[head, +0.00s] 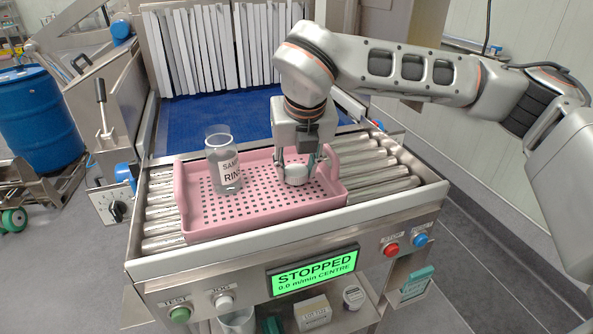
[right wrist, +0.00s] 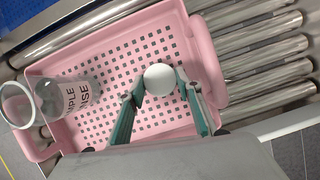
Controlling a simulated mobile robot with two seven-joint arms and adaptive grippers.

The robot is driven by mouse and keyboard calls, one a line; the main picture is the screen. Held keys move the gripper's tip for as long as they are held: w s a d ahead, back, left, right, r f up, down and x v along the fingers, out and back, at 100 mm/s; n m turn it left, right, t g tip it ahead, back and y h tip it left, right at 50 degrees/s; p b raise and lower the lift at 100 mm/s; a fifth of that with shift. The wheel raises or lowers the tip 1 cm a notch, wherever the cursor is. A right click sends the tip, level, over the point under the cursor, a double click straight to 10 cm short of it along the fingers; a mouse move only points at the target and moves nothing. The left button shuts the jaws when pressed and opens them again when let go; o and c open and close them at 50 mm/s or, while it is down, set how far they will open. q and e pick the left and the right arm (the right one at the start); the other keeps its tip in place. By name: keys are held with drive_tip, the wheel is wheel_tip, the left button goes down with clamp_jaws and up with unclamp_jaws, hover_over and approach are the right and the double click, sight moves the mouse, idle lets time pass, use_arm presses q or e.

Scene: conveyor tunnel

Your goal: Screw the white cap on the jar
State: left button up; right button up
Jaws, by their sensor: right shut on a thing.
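The clear jar (head: 227,176) with a white printed label stands upright at the left part of the pink tray (head: 215,224). Its top looks open, and it also shows at the left in the right wrist view (right wrist: 62,97). The white cap (head: 296,175) is low over the right part of the tray; I cannot tell whether it touches the tray floor. My right gripper (head: 297,168) points down and is shut on the cap, with a green-tipped finger on each side of it in the right wrist view (right wrist: 160,86). My left gripper is in neither view.
The tray, with raised end handles, sits on metal rollers (head: 385,165). Pale strip curtains (head: 215,50) hang over the blue belt (head: 215,112) behind. A front panel has a green display (head: 314,269) reading STOPPED. A lever (head: 101,95) stands at the left.

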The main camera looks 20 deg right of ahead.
sight(297, 173)
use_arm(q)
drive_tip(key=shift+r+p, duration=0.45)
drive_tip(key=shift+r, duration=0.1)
use_arm(e)
wheel_tip(297, 173, up, 19)
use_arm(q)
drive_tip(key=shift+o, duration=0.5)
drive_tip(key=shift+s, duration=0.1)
use_arm(e)
drive_tip(key=shift+s, duration=0.1)
